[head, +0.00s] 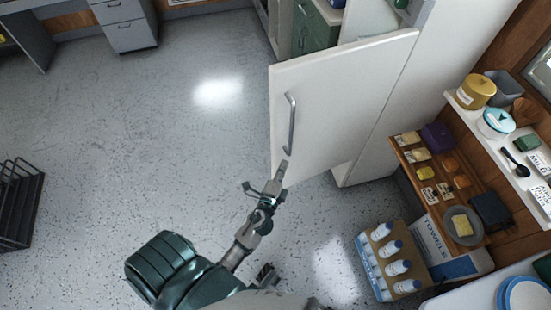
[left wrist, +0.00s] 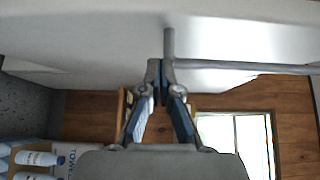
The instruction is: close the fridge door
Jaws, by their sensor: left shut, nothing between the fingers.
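The white fridge door (head: 335,95) stands open, swung out from the white fridge body (head: 430,85). A grey bar handle (head: 291,122) is fixed near its free edge. My left gripper (head: 282,168) is at the door's outer face, just below the lower end of the handle. In the left wrist view the fingertips (left wrist: 160,66) are together and empty, close beside the handle's end post (left wrist: 168,43). I cannot tell whether they touch the handle or the door. The handle bar (left wrist: 245,66) runs off to the right there. My right gripper does not show clearly.
A crate of white bottles (head: 390,262) and a towels box (head: 455,262) stand on the floor at the right, below a wooden shelf (head: 408,150) of food items. A black rack (head: 20,205) stands at far left. The floor (head: 130,140) left of the door is clear.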

